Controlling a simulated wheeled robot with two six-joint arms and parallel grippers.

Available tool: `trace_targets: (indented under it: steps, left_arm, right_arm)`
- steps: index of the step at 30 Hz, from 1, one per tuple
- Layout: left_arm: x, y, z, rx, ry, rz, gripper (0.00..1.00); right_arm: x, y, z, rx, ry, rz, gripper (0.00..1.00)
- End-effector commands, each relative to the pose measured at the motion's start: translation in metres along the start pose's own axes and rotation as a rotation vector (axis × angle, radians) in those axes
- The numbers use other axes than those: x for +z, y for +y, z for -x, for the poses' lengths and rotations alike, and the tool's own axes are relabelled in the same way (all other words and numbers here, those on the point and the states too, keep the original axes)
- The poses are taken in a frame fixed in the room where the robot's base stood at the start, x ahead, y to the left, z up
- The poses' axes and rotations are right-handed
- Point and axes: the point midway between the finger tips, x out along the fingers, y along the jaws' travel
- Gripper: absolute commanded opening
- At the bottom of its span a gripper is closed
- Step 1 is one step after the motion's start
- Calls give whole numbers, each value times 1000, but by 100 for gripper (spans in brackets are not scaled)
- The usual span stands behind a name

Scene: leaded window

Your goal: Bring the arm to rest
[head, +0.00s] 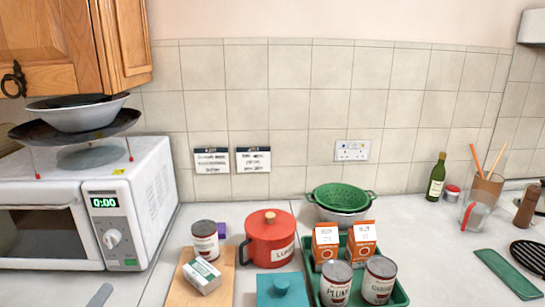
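Neither of my grippers shows in the head view, and no arm of mine can be made out. The task names no other object. The worktop (210,220) in front of me holds several kitchen things. A small grey flat piece (100,295) is cut off by the bottom edge at the left; I cannot tell what it is.
A white microwave (135,205) stands at the left under a wooden cupboard (60,45). A red pot (270,240), a wooden board (220,285), a teal lidded container (282,293) and a loaded green tray (400,297) crowd the front middle. Clear worktop lies right of the tray.

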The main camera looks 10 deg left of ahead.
Motion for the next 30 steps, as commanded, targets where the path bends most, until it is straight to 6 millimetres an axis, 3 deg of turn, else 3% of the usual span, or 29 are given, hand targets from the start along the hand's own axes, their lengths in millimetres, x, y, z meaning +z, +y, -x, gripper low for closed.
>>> trace_targets:
  steps: [4,8,12,15,21,24,25,30]
  left_arm:
    - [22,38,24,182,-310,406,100]
    - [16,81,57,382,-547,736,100]
    - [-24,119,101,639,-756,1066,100]
    - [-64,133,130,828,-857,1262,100]
    - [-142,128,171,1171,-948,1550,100]
    - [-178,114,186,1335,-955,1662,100]
    - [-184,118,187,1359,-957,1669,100]
    - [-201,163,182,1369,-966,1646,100]
  right_arm:
    - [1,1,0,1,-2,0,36]
    - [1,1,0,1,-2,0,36]
    - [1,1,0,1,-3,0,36]
    - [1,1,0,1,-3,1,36]
    - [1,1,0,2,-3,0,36]
    - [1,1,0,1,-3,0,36]
    - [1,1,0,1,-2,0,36]
    - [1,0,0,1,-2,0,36]
